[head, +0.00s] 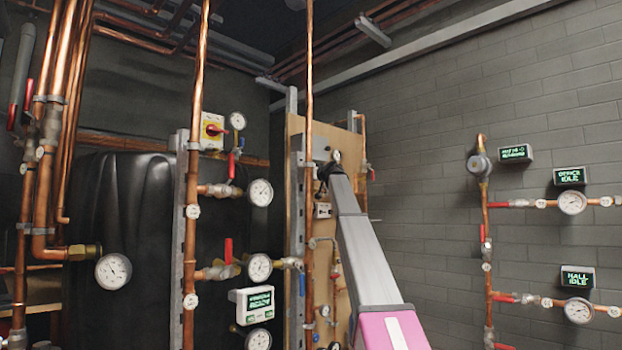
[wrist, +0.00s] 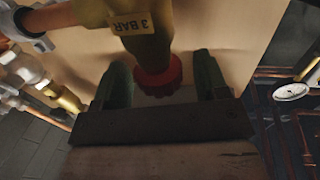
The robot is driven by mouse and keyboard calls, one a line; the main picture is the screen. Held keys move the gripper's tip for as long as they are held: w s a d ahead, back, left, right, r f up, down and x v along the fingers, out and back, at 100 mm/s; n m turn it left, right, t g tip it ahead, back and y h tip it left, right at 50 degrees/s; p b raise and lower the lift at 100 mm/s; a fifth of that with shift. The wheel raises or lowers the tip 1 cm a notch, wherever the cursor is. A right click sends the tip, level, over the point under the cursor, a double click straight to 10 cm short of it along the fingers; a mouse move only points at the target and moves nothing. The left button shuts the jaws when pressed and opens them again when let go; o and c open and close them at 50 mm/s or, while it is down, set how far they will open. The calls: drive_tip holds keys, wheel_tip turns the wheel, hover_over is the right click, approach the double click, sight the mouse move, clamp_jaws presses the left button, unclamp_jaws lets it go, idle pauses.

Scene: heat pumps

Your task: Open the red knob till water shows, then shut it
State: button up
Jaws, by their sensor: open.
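The red knob (wrist: 160,80) sits on the end of a brass valve body with a yellow "3 BAR" tag (wrist: 130,23) in the wrist view. My gripper (wrist: 162,70) is open, with one dark green finger on each side of the knob. Gaps show between the knob and both fingers, so it is not clamped. In the head view my arm reaches up to the wooden panel (head: 294,130); the knob cannot be made out there. No water shows in either view.
Copper pipes (head: 308,90) stand close left of my arm. A black tank (head: 125,200) with gauges and red-handled valves is at left. More pipework (head: 485,230) and small displays (head: 515,152) line the right wall. Brass fittings (wrist: 65,98) crowd the wrist view's left.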

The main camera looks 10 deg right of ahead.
drive_tip(key=shift+w+a, duration=0.1)
drive_tip(key=c, duration=0.9)
drive_tip(key=shift+y, duration=0.3)
drive_tip(key=shift+w+r+n+g+y, duration=0.1)
drive_tip(key=shift+n+g+y, duration=0.8)
drive_tip(key=shift+n+y, duration=0.25)
drive_tip(key=n+g+y, duration=0.4)
drive_tip(key=g+y, duration=0.1)
drive_tip(key=shift+n, duration=0.25)
drive_tip(key=n+g+y, duration=0.1)
drive_tip(key=g, duration=0.1)
drive_tip(key=n+g+y, duration=0.1)
drive_tip(key=n+g, duration=0.1)
drive_tip(key=g, duration=0.1)
drive_tip(key=shift+n+g+y, duration=0.25)
drive_tip(key=shift+n+g, duration=0.95)
drive_tip(key=shift+g, duration=0.8)
